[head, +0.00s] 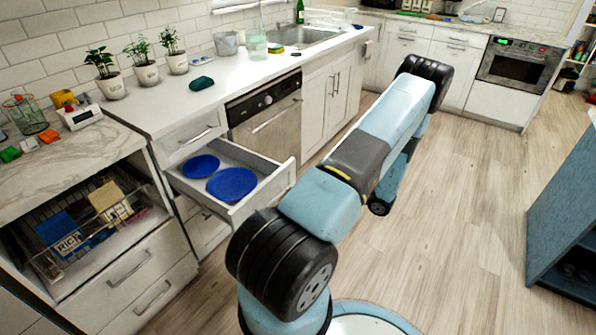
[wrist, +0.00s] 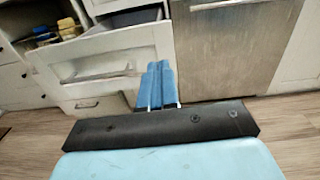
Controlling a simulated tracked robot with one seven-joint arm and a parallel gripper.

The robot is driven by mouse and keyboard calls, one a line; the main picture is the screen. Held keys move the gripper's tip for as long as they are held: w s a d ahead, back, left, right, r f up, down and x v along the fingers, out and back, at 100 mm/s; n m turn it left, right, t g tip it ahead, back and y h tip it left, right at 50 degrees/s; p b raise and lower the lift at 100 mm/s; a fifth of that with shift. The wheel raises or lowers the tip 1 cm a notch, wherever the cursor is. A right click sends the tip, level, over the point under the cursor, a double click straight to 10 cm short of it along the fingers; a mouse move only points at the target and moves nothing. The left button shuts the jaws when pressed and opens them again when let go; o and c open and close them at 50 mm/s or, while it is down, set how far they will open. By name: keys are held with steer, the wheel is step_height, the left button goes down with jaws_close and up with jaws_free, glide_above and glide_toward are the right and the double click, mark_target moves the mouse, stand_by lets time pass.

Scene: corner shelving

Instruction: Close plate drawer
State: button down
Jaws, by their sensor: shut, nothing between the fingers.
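The plate drawer (head: 268,187) is pulled out from the left counter, with two blue plates (head: 233,183) lying flat inside. In the wrist view, the white drawer front (wrist: 112,58) with its handle faces me, and a strip of the grey interior shows above it; the plates do not show there. My gripper (wrist: 160,66) is shut and empty, its blue fingers together in front of the drawer front's right part, near its edge. I cannot tell whether they touch it. In the head view the gripper is hidden behind my arm.
A dishwasher (head: 268,118) stands directly right of the drawer. Potted plants (head: 145,72) stand on the counter above. A blue cabinet (head: 563,210) stands at the right; the wooden floor between is clear.

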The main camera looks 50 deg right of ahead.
glide_toward(293, 165)
steer(key=shift+m+h, duration=0.3)
steer(key=w, duration=0.6)
steer(key=shift+w+a+f, duration=0.1)
steer(key=shift+w+a, duration=0.25)
steer(key=shift+w, duration=0.05)
